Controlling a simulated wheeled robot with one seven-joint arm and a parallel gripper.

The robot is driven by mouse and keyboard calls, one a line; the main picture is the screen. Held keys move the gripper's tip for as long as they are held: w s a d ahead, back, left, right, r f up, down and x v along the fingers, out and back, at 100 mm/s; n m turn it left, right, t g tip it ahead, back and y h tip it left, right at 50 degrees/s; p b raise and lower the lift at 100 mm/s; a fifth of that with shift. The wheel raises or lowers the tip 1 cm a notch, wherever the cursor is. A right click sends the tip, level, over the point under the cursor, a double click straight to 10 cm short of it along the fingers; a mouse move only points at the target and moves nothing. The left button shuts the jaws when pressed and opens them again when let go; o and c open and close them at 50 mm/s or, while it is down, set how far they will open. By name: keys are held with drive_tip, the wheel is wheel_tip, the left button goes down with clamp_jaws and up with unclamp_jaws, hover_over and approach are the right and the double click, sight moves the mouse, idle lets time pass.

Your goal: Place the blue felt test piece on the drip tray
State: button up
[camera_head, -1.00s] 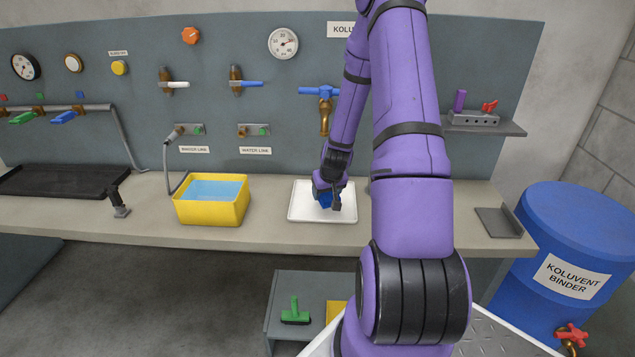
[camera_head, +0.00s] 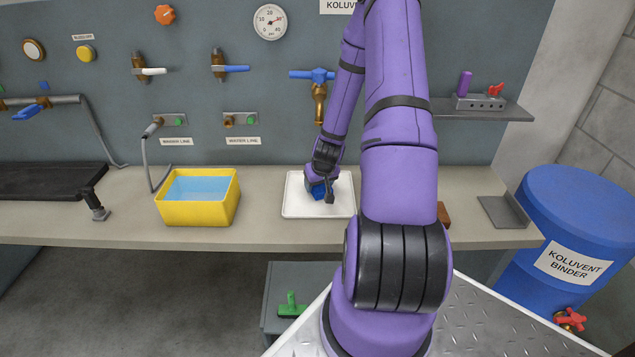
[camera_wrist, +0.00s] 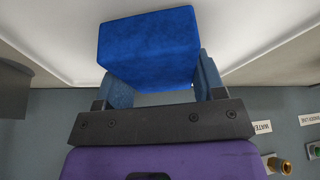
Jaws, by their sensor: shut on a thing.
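The blue felt test piece (camera_wrist: 150,48) is a blue block held between the two fingers of my gripper (camera_wrist: 160,80) in the wrist view. In the head view the piece (camera_head: 317,190) shows low over the white drip tray (camera_head: 296,208), within its outline. My gripper (camera_head: 322,188) is shut on it and points down at the tray. I cannot tell whether the piece touches the tray. My arm hides what lies just right of the tray.
A yellow tub of blue liquid (camera_head: 200,210) stands left of the tray. A blue-handled tap (camera_head: 319,95) is on the wall behind. A brown block (camera_head: 443,215) shows partly right of my arm. The counter between tub and tray is clear.

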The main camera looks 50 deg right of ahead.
drive_tip(key=o, duration=1)
drive_tip(key=shift+f, duration=0.1)
